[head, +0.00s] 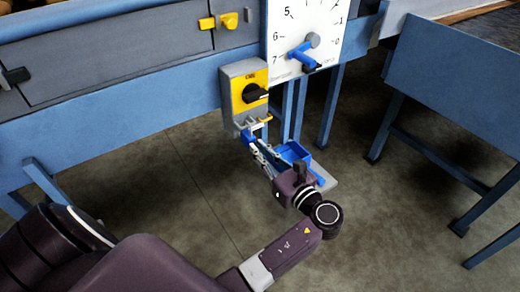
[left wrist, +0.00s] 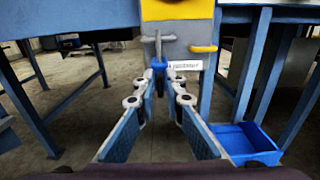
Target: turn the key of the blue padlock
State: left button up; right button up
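The blue padlock (left wrist: 158,68) hangs from a grey shackle under the grey switch box (left wrist: 180,38) in the left wrist view. In the head view the padlock is small and partly covered by my fingers. My left gripper (left wrist: 161,90) is open, its two blue-padded fingers on either side of the padlock's lower end. The gap between the fingertips is wider than the padlock, and I see no clear contact. In the head view the left gripper (head: 258,142) reaches up to the box's lower edge. The key is too small and dark to make out surely. My right gripper is not in view.
The switch box carries a yellow panel with a black rotary handle (head: 255,93). A white tag (left wrist: 185,65) is beside the padlock. A numbered dial board (head: 330,25) with a blue lever (head: 303,58) stands to the right. A blue bin (left wrist: 245,128) is low at right.

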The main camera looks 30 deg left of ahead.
pick_arm(q)
grip_shut()
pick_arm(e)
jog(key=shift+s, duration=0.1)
pick_arm(q)
jog(key=shift+s+a+f+n+b, duration=0.1)
jog(key=shift+n+b, duration=0.3)
jog(key=shift+n, duration=2.6)
jog(key=shift+s+a+f+n+b, duration=0.15)
jog(key=shift+n+b, duration=0.2)
jog(key=shift+n, duration=2.65)
jog(key=shift+s+d+f+n+b, duration=0.1)
jog(key=shift+n+b, duration=0.3)
jog(key=shift+n, duration=2.6)
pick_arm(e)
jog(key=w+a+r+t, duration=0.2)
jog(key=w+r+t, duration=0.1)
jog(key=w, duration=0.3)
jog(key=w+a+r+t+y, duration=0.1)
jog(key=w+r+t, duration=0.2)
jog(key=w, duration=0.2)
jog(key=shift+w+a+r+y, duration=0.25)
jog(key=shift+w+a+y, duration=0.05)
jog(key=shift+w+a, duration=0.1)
